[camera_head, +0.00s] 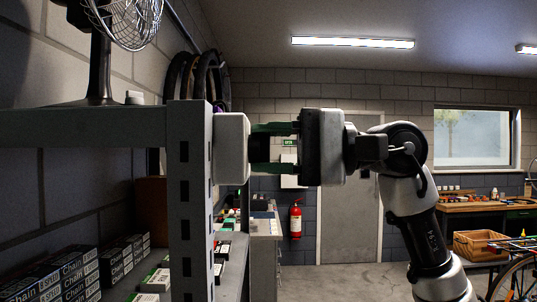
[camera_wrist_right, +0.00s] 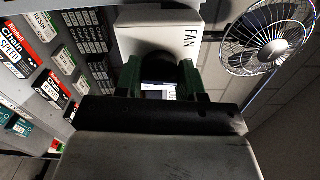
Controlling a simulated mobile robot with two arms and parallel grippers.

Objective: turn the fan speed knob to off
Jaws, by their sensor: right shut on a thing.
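A white control box (camera_head: 231,150) is fixed to the shelf's grey upright. In the right wrist view the box (camera_wrist_right: 150,36) carries the word FAN. A round black knob (camera_head: 260,149) sticks out of its face; it also shows in the right wrist view (camera_wrist_right: 156,57). My right gripper (camera_head: 257,148) is shut on the knob, with one green finger above it and one below in the head view. The fingers also flank it in the right wrist view (camera_wrist_right: 158,70). The knob's pointer and setting marks are hidden. My left gripper is not in view.
A wire-caged desk fan (camera_head: 128,18) stands on the grey top shelf (camera_head: 85,128), with the cage also in the right wrist view (camera_wrist_right: 266,36). Several chain boxes (camera_head: 60,275) fill the lower shelf. A workbench (camera_head: 478,207) stands far right; open floor lies between.

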